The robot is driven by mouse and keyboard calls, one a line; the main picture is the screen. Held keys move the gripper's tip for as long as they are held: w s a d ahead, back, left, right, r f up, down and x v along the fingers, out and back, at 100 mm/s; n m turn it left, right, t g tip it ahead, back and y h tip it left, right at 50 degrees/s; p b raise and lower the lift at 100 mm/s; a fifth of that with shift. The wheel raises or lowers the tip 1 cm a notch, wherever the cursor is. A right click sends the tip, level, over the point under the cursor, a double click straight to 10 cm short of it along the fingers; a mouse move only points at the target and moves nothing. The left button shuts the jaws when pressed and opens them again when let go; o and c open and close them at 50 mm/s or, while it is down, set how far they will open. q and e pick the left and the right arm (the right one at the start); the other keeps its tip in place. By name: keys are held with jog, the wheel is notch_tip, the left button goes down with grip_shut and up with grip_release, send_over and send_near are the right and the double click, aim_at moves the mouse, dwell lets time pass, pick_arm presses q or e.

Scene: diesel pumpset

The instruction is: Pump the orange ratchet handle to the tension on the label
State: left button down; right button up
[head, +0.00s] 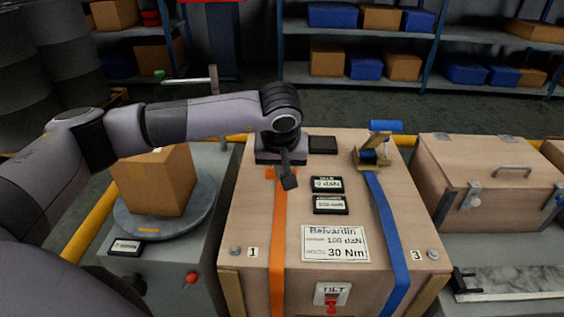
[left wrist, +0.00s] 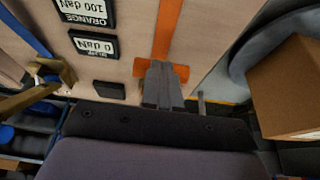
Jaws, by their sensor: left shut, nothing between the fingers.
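An orange strap (head: 279,230) runs down the left part of the wooden crate lid. At its upper end an orange part (left wrist: 180,70), seemingly the ratchet handle, shows beside my left gripper's fingertips in the left wrist view. In the head view my arm hides most of the ratchet. My left gripper (head: 289,180) is shut and empty over the strap's upper end; its fingers (left wrist: 162,80) lie together. I cannot tell if they touch the orange part. The white label (head: 335,243) reads 100 daN and 30 Nm. A small display (left wrist: 86,12) appears to read ORANGE 100 daN.
A blue strap (head: 388,225) with a brass ratchet (head: 372,157) lies on the lid's right side. A second display (head: 327,184) and a tilt indicator (head: 332,295) are on the crate. A cardboard box (head: 155,180) stands on a round plate at left; a latched case (head: 490,175) is at right.

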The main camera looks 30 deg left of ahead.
pick_arm(q)
jog(key=shift+s+d+f+b, duration=0.15)
jog(key=shift+f+b, duration=0.1)
jog(key=shift+f, duration=0.25)
jog(key=shift+s+f+b, duration=0.1)
jog(key=shift+f+b, duration=0.1)
jog(key=shift+f, duration=0.3)
jog(key=shift+s+f, duration=0.1)
pick_arm(e)
jog(key=shift+s+f, duration=0.15)
jog(key=shift+f, duration=0.55)
pick_arm(q)
jog(key=shift+s+f, duration=0.1)
jog(key=shift+f, duration=0.1)
jog(key=shift+d+r+p, duration=0.1)
jog(key=shift+r+p, duration=0.25)
jog(key=shift+r, duration=0.3)
jog(key=s+d+r+p, duration=0.2)
jog(key=s+d+r, duration=0.2)
jog(key=s+r, duration=0.4)
jog(key=shift+r, duration=0.45)
pick_arm(e)
jog(key=r, duration=0.2)
jog(key=shift+s+a+r, duration=0.35)
jog(key=shift+s+r, duration=0.05)
